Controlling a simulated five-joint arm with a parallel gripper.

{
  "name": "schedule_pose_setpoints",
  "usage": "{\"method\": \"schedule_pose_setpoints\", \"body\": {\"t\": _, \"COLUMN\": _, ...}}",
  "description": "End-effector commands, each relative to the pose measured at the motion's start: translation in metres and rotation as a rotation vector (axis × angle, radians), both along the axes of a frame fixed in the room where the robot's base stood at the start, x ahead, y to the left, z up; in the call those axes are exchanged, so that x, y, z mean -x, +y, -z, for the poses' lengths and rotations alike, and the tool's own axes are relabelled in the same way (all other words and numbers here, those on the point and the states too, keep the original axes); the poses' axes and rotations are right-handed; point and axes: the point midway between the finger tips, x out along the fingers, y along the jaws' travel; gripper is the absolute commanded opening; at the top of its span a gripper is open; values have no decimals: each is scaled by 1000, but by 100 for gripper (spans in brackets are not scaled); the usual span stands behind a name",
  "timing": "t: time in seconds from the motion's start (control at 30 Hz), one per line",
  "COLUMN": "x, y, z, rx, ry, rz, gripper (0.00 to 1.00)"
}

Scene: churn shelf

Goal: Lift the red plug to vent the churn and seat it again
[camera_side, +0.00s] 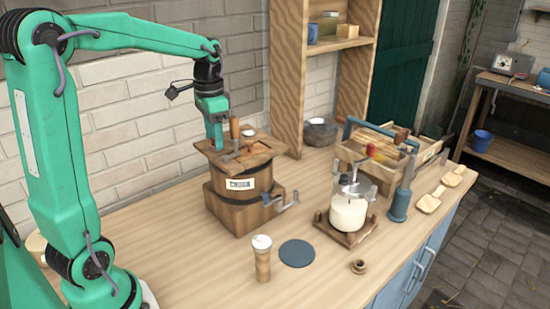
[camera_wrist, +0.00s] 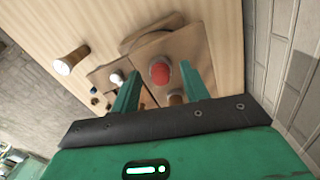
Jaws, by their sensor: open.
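The wooden churn (camera_side: 236,212) with a "CHURN" label stands upright on the bench near the wall. My gripper (camera_side: 214,143) points down over the left part of its square wooden lid (camera_side: 262,152). In the wrist view the red plug (camera_wrist: 160,73) shows as a round red top on the lid. My gripper (camera_wrist: 161,70) is open, with one green finger on each side of the plug and visible gaps between. In the side view the plug is not visible, seemingly hidden by my gripper. Whether the fingertips reach below the plug's top is unclear.
A wooden post (camera_side: 235,128) and a white-topped piece (camera_side: 248,133) stand on the lid near my gripper. A crank (camera_side: 285,201) sticks out at right. A dial-topped cylinder (camera_side: 262,260), dark round mat (camera_side: 297,253) and glass jar churn (camera_side: 349,212) stand in front and right.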

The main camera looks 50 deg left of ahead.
Motion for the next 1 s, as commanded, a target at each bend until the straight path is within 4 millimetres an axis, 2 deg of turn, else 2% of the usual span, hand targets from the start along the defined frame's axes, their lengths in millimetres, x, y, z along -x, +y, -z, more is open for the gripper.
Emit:
{"method": "schedule_pose_setpoints", "body": {"t": 0.07, "x": 0, "y": 0, "z": 0, "rx": 0, "ry": 0, "rz": 0, "gripper": 45}}
{"method": "schedule_pose_setpoints", "body": {"t": 0.3, "x": 0, "y": 0, "z": 0, "rx": 0, "ry": 0, "rz": 0, "gripper": 0}}
{"method": "schedule_pose_setpoints", "body": {"t": 0.77, "x": 0, "y": 0, "z": -3, "rx": 0, "ry": 0, "rz": 0, "gripper": 0}}
{"method": "schedule_pose_setpoints", "body": {"t": 1.0, "x": -1, "y": 0, "z": -21, "rx": -1, "ry": -3, "rz": 0, "gripper": 0}}
